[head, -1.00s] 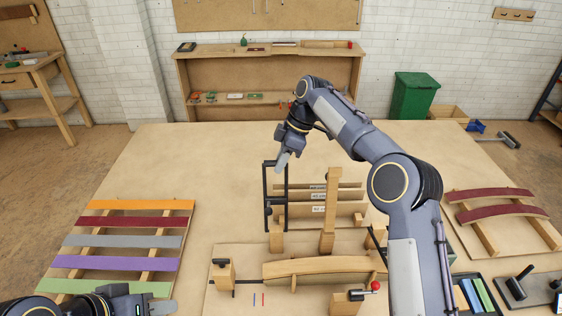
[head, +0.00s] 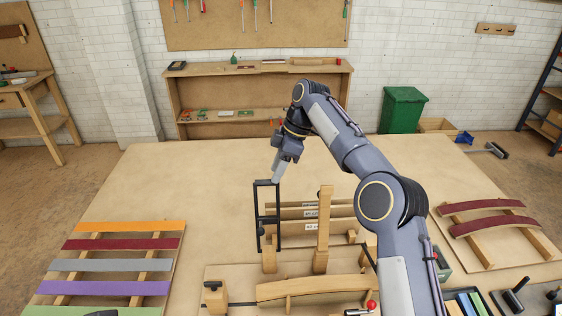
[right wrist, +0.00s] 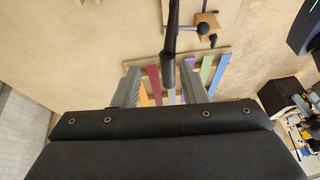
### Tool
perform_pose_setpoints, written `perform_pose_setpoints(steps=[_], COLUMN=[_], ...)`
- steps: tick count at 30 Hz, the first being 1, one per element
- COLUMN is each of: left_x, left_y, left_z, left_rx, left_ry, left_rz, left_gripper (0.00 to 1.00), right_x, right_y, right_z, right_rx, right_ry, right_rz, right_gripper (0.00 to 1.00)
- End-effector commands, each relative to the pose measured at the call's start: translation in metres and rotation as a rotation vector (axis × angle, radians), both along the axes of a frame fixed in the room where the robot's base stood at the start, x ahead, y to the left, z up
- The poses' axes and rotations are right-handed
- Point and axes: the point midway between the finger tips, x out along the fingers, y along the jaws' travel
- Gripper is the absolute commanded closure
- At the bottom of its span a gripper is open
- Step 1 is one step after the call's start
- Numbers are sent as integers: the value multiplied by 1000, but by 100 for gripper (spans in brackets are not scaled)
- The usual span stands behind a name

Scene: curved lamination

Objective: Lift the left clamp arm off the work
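A black upright frame-shaped clamp arm (head: 256,222) stands on a wooden block (head: 269,262) left of a tall wooden post (head: 323,235). The curved wooden work (head: 315,287) lies in front of them. My right gripper (head: 277,180) is at the top of the black arm, pointing down. In the right wrist view its two fingers stand apart, with a dark bar (right wrist: 170,45) reaching between them; gaps show on both sides. Only a sliver of my left gripper (head: 130,312) shows at the bottom edge; its fingers are cut off.
Colored strips (head: 115,265) lie on a wooden rack at left. Dark red curved strips (head: 485,215) rest on a rack at right. Labelled boards (head: 285,212) stand behind the post. A red-knobbed clamp (head: 371,305) is at front. The table's back left is clear.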

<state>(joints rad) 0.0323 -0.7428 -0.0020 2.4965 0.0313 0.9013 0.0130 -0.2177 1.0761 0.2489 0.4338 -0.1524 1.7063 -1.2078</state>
Motion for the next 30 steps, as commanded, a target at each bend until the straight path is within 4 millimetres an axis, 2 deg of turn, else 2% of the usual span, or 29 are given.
perform_pose_setpoints(steps=[2,9,25,30], left_x=[0,0,0,0], left_y=[0,0,0,0], left_z=[2,1,1,-4], left_rx=[0,0,0,0], left_ry=[0,0,0,0], left_rz=[0,0,0,0], left_gripper=[64,64,64,64], right_x=[2,3,1,-12], right_y=[-5,-13,-18,-40], right_z=[16,30,40,68], right_rx=[1,-2,-3,-13], right_ry=[-5,-1,-2,-16], right_rz=[-2,0,-13,-120], right_gripper=[61,61,61,61])
